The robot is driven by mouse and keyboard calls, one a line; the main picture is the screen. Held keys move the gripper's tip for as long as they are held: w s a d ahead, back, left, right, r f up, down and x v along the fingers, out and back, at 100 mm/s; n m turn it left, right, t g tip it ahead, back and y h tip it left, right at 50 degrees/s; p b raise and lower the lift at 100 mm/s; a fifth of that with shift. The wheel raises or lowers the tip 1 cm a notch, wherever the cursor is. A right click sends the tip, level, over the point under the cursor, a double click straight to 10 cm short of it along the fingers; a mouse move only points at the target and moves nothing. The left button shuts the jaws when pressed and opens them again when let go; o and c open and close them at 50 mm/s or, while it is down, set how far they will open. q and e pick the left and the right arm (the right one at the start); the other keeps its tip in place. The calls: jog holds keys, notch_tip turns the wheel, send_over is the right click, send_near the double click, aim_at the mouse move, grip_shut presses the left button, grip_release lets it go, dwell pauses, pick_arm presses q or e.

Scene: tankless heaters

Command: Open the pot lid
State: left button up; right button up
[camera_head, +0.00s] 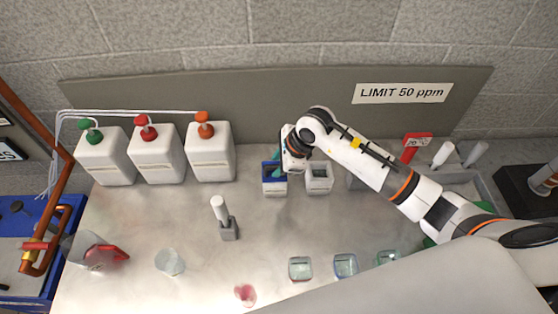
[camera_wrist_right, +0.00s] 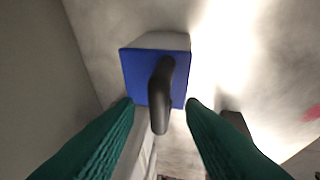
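The pot (camera_head: 274,187) is a small white square container with a blue lid (camera_head: 268,170), on the counter near the back wall. In the right wrist view the blue lid (camera_wrist_right: 134,72) shows a dark upright handle (camera_wrist_right: 161,88). My right gripper (camera_head: 283,164) is over the pot and partly hides the lid in the head view. In the right wrist view its two green fingers (camera_wrist_right: 158,106) are spread apart, one on each side of the handle. I see no clear contact with the handle. The lid is on the pot. My left gripper is not in view.
A similar white square container (camera_head: 319,186) stands close right of the pot. White jugs (camera_head: 210,160) with coloured pumps stand at the left. A grey stand (camera_head: 229,231) holds a white cylinder. Several small glass cups (camera_head: 300,269) line the front.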

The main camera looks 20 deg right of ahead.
jog(key=shift+c, duration=0.3)
grip_shut()
jog(key=shift+w, duration=0.1)
